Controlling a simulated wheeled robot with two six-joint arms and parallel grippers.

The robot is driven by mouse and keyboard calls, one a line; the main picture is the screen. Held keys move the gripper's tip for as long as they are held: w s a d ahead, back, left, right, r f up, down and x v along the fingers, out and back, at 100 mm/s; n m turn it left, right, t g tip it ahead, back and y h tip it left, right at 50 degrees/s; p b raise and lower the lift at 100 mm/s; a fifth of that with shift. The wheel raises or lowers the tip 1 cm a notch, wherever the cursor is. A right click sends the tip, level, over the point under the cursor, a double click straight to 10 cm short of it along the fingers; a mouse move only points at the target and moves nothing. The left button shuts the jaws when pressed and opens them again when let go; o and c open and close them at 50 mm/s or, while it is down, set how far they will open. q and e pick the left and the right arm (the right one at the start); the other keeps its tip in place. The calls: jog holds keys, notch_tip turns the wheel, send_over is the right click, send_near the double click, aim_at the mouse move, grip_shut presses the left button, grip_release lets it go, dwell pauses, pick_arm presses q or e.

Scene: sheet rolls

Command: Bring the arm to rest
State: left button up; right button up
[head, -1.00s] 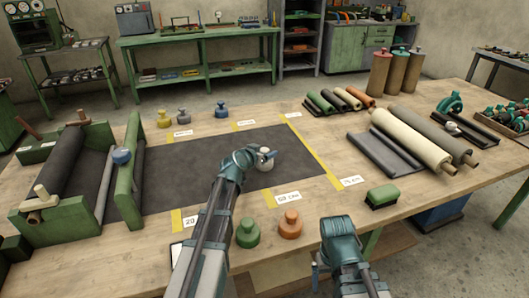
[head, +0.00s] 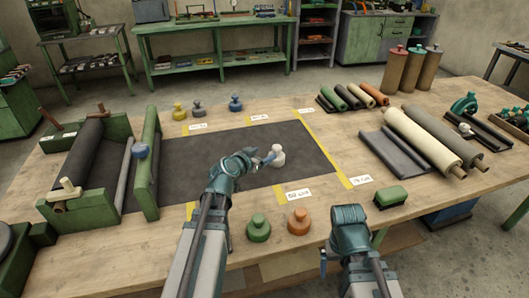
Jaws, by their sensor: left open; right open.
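My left gripper (head: 264,160) is open, low over the dark sheet (head: 228,155) on the bench. Its tips are just left of a white knobbed weight (head: 277,156) that stands upright on the sheet; I cannot tell whether they touch it. My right gripper (head: 324,264) is open at the bench's front edge, partly hidden by its own wrist. No object shows in it.
A green weight (head: 258,228) and an orange weight (head: 299,221) stand between my arms. A green brush (head: 390,197) lies right of my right arm. The green roll stand (head: 148,165) is at left. Large rolls (head: 420,140) lie at right.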

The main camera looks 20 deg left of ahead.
aim_at(275, 149)
pick_arm(q)
jog(key=shift+w, duration=0.1)
jog(key=b+x, duration=0.5)
jog(key=x, duration=0.7)
jog(key=shift+f, duration=0.25)
jog(key=shift+r, duration=0.15)
